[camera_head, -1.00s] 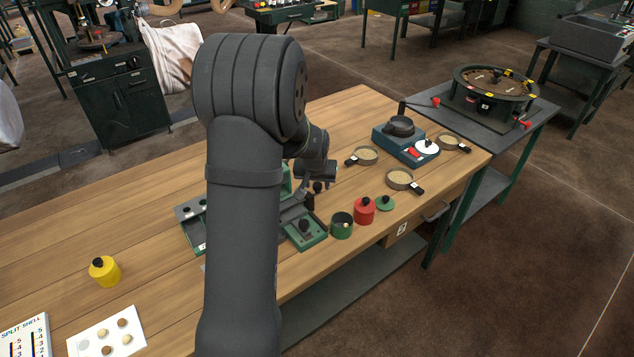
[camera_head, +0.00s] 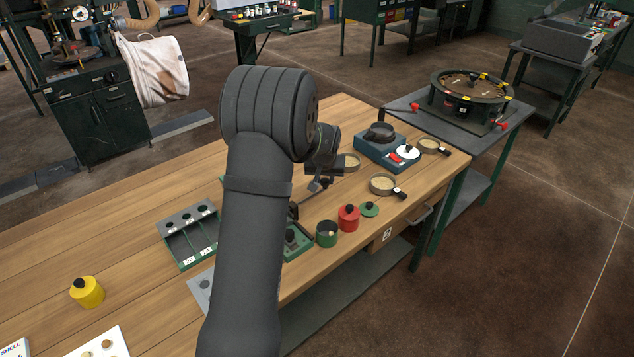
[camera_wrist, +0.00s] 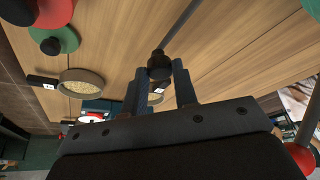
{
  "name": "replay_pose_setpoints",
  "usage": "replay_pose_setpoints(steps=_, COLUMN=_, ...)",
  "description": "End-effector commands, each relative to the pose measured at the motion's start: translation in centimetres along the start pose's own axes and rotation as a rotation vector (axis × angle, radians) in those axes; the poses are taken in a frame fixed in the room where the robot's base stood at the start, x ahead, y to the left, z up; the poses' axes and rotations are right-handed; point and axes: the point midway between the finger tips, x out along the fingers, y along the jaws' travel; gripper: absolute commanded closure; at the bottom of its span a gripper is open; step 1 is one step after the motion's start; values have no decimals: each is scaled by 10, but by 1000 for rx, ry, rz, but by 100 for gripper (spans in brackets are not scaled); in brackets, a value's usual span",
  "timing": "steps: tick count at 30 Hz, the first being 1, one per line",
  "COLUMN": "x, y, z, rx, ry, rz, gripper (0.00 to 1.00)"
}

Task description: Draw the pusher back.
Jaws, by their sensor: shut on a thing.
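The pusher shows in the wrist view as a thin grey rod (camera_wrist: 182,25) with a black knob (camera_wrist: 159,66) at its near end. My gripper (camera_wrist: 160,80) has its two fingers on either side of this knob and is shut on it. In the head view my gripper (camera_head: 318,184) is small and dark over the bench, right of my arm. Below it is a green fixture (camera_head: 297,240), partly hidden behind my arm. I cannot tell in the head view how far out the pusher is.
A green pot (camera_head: 327,234), a red pot (camera_head: 348,218) and a green lid (camera_head: 369,209) stand near the bench's front edge. Sieve pans (camera_head: 383,184) and a blue device (camera_head: 390,152) are beyond. A divided tray (camera_head: 190,235) lies left of my arm.

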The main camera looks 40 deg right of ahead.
Motion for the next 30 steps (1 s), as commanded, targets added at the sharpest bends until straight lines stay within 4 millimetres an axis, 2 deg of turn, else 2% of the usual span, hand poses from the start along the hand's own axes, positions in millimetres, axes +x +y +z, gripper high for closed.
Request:
replay_pose_setpoints(steps=7, x=0, y=4, z=-4, rx=2, ry=11, rz=5, gripper=100)
replay_pose_setpoints(steps=8, x=0, y=4, z=-4, rx=2, ry=11, rz=5, gripper=68)
replay_pose_setpoints(steps=10, x=0, y=4, z=-3, rx=2, ry=11, rz=5, gripper=54)
replay_pose_setpoints(steps=11, x=0, y=4, z=-3, rx=2, ry=10, rz=5, gripper=52)
replay_pose_setpoints(steps=19, x=-1, y=2, z=-2, rx=2, ry=7, rz=3, gripper=52)
replay_pose_setpoints(steps=23, x=-8, y=2, z=-2, rx=1, ry=8, rz=3, gripper=52)
replay_pose_setpoints(steps=30, x=-51, y=2, z=-3, rx=2, ry=10, rz=4, gripper=52)
